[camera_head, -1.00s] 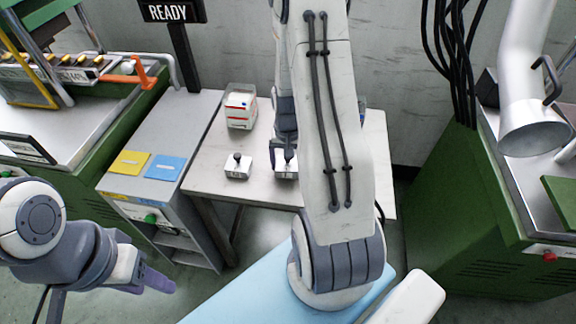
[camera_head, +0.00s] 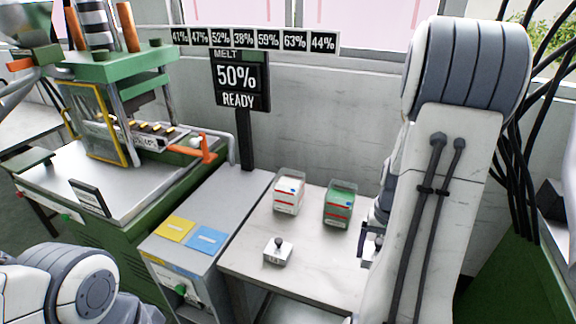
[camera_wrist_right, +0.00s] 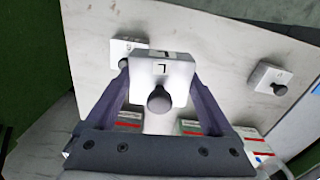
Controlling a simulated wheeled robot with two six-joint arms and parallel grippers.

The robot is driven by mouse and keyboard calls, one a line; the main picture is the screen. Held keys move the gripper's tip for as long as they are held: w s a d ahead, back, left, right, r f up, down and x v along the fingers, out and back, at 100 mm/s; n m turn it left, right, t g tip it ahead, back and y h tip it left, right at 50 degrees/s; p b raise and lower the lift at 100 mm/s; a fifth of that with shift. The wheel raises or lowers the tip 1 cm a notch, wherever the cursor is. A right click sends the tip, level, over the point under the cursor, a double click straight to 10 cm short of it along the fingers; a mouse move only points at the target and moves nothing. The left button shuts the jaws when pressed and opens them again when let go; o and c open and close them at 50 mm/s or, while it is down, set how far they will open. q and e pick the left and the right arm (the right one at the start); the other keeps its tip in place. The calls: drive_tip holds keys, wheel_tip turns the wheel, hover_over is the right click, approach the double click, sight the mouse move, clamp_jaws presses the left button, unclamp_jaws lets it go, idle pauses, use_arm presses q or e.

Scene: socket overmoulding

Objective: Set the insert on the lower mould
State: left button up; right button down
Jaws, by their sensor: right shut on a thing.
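My right gripper (camera_wrist_right: 161,82) is shut on a pale block insert (camera_wrist_right: 172,70) with a dark round knob and a dark mark on its face. In the head view the right gripper (camera_head: 370,246) is at the table's right, partly hidden by my arm. A similar insert (camera_head: 278,252) stands on the table. The right wrist view shows two other knobbed blocks, one at the left (camera_wrist_right: 122,48) and one at the right (camera_wrist_right: 268,78). The green press (camera_head: 120,75) is at the far left; I cannot clearly make out the lower mould in it. My left gripper is out of view.
A white-filled bin (camera_head: 289,192) and a green-filled bin (camera_head: 339,204) stand at the back of the table (camera_head: 320,268). A grey cabinet with yellow (camera_head: 174,229) and blue (camera_head: 206,240) pads lies between table and press. An orange handle (camera_head: 203,148) sticks out. A sign (camera_head: 240,80) reads READY.

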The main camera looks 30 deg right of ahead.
drive_tip(key=w+a+f+n+p, duration=0.1)
drive_tip(key=w+a+f+n, duration=0.1)
drive_tip(key=a, duration=0.5)
drive_tip(key=w+a+f+n+p, duration=0.1)
drive_tip(key=w+a+f+n, duration=0.1)
drive_tip(key=w+a+n, duration=0.2)
drive_tip(key=w+a+f+n+p, duration=0.2)
drive_tip(key=w+a, duration=0.4)
drive_tip(key=a, duration=0.6)
drive_tip(key=shift+w+a+f+n, duration=0.2)
drive_tip(key=shift+w+f+n, duration=0.1)
drive_tip(key=shift+f+n, duration=0.1)
drive_tip(key=shift+r, duration=0.1)
